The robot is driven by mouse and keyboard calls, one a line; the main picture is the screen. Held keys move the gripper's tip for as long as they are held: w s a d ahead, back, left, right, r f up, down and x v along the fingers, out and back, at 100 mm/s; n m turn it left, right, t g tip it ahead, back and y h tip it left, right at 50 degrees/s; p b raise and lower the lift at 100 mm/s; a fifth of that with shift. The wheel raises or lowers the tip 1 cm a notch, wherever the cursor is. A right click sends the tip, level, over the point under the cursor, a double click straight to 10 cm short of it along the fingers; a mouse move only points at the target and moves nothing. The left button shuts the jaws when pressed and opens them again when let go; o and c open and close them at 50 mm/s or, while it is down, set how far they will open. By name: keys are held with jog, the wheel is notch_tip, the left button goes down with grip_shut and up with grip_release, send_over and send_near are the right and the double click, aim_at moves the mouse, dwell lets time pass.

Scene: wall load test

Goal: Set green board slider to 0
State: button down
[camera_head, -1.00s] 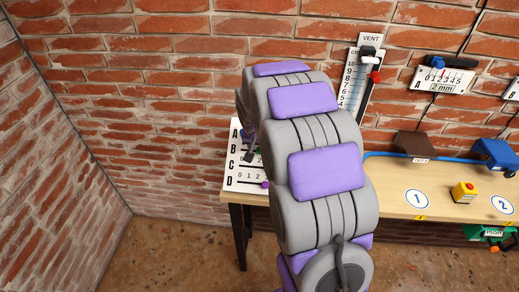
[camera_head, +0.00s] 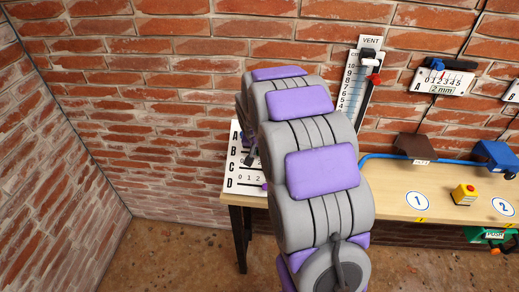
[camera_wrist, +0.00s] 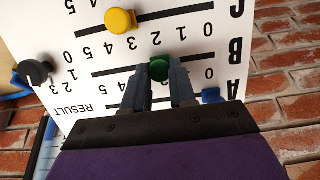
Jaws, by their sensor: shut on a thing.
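The white board (camera_head: 238,172) with lettered rows hangs at the left end of the bench in the head view, partly behind my arm. In the wrist view the board (camera_wrist: 160,12) appears upside down. The green slider knob (camera_wrist: 159,70) sits on the row B line, around the 2 mark; its exact reading is unclear. My gripper (camera_wrist: 160,80) is shut on the green knob, one finger on each side. The blue slider (camera_wrist: 211,95) is near 0 on row A, close beside the right finger. The yellow slider (camera_wrist: 120,21) is on row C.
A black pointer knob (camera_wrist: 35,72) is on the board in the wrist view. The vent scale (camera_head: 362,80) and a gauge (camera_head: 443,78) hang on the brick wall. The wooden bench (camera_head: 385,200) carries a yellow box with a red button (camera_head: 464,194).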

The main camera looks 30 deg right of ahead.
aim_at(241, 153)
dwell(0.3)
jog(key=w+a, duration=0.1)
jog(key=a, duration=0.1)
jog(key=w+a, duration=0.1)
jog(key=a, duration=0.1)
jog(key=w+a+p, duration=0.1)
jog(key=w, duration=0.1)
jog(key=shift+a, duration=0.4)
jog(key=shift+d+r, duration=0.1)
jog(key=shift+d, duration=0.05)
jog(key=c, duration=0.9)
grip_release()
jog(key=shift+a, duration=0.3)
jog(key=shift+d, duration=0.1)
